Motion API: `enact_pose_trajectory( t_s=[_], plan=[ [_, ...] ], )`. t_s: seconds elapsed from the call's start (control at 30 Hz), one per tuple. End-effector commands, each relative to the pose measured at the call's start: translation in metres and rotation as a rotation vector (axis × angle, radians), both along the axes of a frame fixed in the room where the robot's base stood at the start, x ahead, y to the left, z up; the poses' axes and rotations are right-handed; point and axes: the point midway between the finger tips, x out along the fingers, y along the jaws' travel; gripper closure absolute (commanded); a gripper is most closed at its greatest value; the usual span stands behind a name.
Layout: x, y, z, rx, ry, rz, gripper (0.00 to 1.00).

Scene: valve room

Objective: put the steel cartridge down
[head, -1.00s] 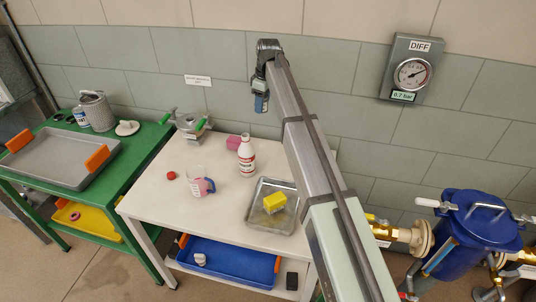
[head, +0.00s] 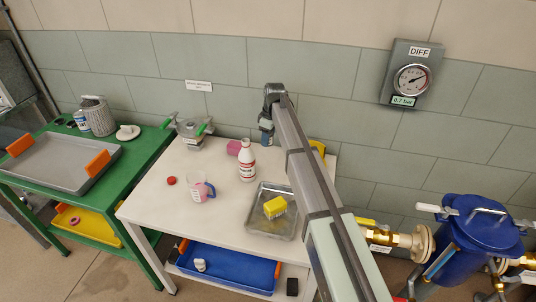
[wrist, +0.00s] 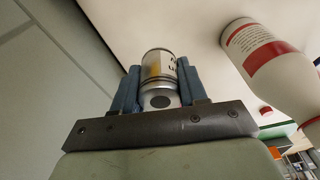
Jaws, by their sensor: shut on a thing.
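In the head view my gripper (head: 267,134) is over the back part of the white table (head: 150,210), behind and to the right of the red-and-white bottle (head: 247,163). The cartridge is too small to make out there. I cannot tell whether it touches the table top.
The bottle also stands close on the right in the wrist view (wrist: 265,55). A pink thing (head: 233,147) lies just left of my gripper. A metal tray (head: 254,222) holds a yellow block (head: 275,207). A cup (head: 199,188) stands front left. The tiled wall (head: 330,90) is close behind.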

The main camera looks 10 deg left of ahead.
Motion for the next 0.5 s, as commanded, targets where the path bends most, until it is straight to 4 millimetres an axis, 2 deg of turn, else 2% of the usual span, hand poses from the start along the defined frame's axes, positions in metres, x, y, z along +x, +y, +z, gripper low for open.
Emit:
enact_pose_trajectory(
  t_s=[0.1, 0.2, 0.5],
  plan=[
    [-0.001, 0.000, -0.021, -0.001, 0.002, 0.000, 0.99],
    [0.000, 0.000, -0.034, 0.000, 0.001, 0.000, 0.99],
    [0.000, 0.000, -0.060, 0.000, 0.001, 0.000, 0.99]
  ],
)
